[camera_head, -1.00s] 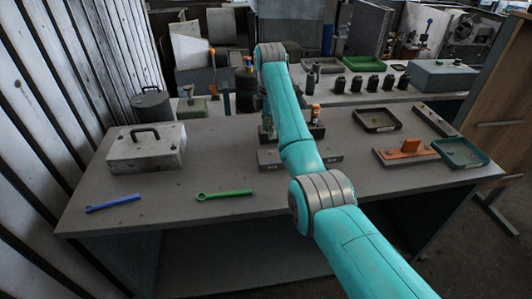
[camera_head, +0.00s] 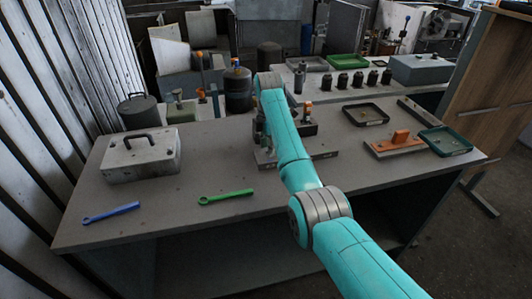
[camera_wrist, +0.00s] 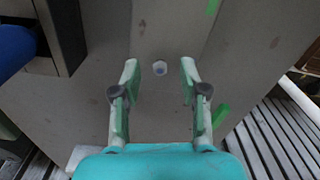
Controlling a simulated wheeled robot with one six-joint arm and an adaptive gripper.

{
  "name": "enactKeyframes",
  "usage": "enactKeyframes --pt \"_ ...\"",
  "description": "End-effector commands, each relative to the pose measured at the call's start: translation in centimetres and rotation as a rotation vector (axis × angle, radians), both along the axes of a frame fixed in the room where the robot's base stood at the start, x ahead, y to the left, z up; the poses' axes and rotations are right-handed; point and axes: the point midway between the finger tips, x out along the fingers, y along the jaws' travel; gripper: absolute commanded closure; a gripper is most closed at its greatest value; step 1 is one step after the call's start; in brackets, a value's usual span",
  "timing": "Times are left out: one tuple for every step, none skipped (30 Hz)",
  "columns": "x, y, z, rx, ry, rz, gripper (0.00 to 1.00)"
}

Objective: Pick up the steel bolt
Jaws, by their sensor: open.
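A small pale hexagonal piece (camera_wrist: 159,68), which looks like the steel bolt seen end-on, shows in the wrist view. My gripper (camera_wrist: 159,70) is open, with one fingertip on each side of it and a visible gap to both. Nothing is held. I cannot tell how far below the fingertips the bolt lies. In the head view my arm hides the bolt and most of my gripper, near a grey plate (camera_head: 325,155) on the workbench.
The workbench (camera_head: 230,172) carries a grey toolbox (camera_head: 140,158), a blue wrench (camera_head: 110,213), a green wrench (camera_head: 226,197), a black tray (camera_head: 365,123), a green tray (camera_head: 430,146) and an orange block (camera_head: 401,136) on a plate. Bench space around the wrenches is clear.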

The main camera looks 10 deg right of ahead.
Motion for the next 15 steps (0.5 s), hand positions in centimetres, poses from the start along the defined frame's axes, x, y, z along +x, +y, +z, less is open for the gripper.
enactKeyframes --pt "0.00 0.02 0.00 0.000 0.000 0.000 0.56" --pt "0.00 0.02 -0.01 0.000 0.000 0.000 0.56" --pt "0.00 0.02 -0.03 0.000 0.000 0.000 0.56" --pt "0.00 0.02 -0.05 0.000 0.000 0.000 0.56" --pt "-0.01 0.03 -0.08 0.000 0.000 0.000 0.56" --pt "-0.01 0.03 -0.13 0.000 0.000 0.000 0.56" --pt "-0.01 0.03 -0.16 0.000 0.000 0.000 0.56" --pt "-0.01 0.03 -0.21 0.000 0.000 0.000 0.56" --pt "-0.01 0.03 -0.26 0.000 0.001 0.000 0.56" --pt "-0.01 0.03 -0.29 0.000 0.001 0.000 0.56" --pt "-0.02 0.03 -0.34 0.000 0.001 0.000 0.56" --pt "-0.02 0.03 -0.38 0.000 0.001 0.000 0.56" --pt "-0.02 0.03 -0.41 0.000 0.001 0.000 0.56" --pt "-0.02 0.03 -0.44 0.000 0.001 0.000 0.56" --pt "-0.01 0.04 -0.47 0.000 0.001 0.000 0.56"
